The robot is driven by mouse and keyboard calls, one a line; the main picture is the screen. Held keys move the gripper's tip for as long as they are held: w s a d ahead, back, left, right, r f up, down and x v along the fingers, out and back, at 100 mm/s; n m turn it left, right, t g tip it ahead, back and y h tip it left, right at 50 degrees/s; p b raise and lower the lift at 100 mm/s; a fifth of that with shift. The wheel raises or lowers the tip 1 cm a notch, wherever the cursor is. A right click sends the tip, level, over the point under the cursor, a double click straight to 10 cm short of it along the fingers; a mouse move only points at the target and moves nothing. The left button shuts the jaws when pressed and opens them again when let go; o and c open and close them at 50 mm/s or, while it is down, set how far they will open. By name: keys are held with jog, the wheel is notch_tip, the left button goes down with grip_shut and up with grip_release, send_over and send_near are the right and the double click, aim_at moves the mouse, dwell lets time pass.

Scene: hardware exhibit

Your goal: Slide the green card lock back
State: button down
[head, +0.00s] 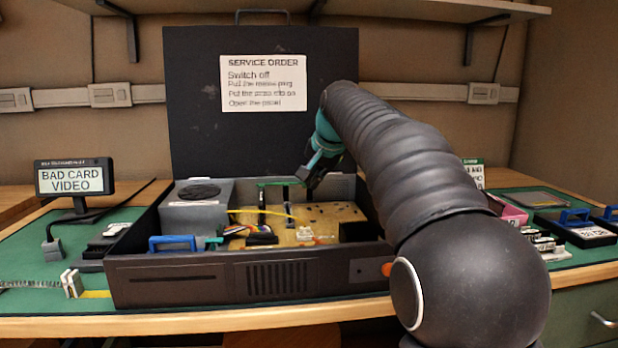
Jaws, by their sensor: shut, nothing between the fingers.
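My gripper (309,180) is shut and empty. It points down into the open computer case (240,285), at the right end of a thin green card edge (275,183). I cannot tell whether it touches the card. A small green piece (214,242) sits at the front left inside the case, beside a blue handle (172,241). The green card lock cannot be told for certain at this size. Part of the case's right side is hidden behind my arm.
The raised lid (200,130) with a service order sheet (262,83) stands behind the case. A yellow cable (262,212) and dark connectors lie inside. A small "BAD CARD VIDEO" display (75,179) stands left. Blue-handled parts (574,220) lie on the right of the bench.

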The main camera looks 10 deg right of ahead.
jog(key=shift+a, duration=0.15)
jog(key=shift+d, duration=0.2)
jog(key=shift+s+d, duration=0.15)
jog(key=shift+d, duration=0.05)
jog(key=s+d, duration=0.2)
jog(key=d, duration=0.1)
jog(key=shift+s+r, duration=0.25)
jog(key=shift+s, duration=0.15)
jog(key=a+v, duration=0.1)
jog(key=v, duration=0.8)
jog(key=shift+d+r+p, duration=0.25)
jog(key=shift+p, duration=0.15)
jog(key=shift+s, duration=0.1)
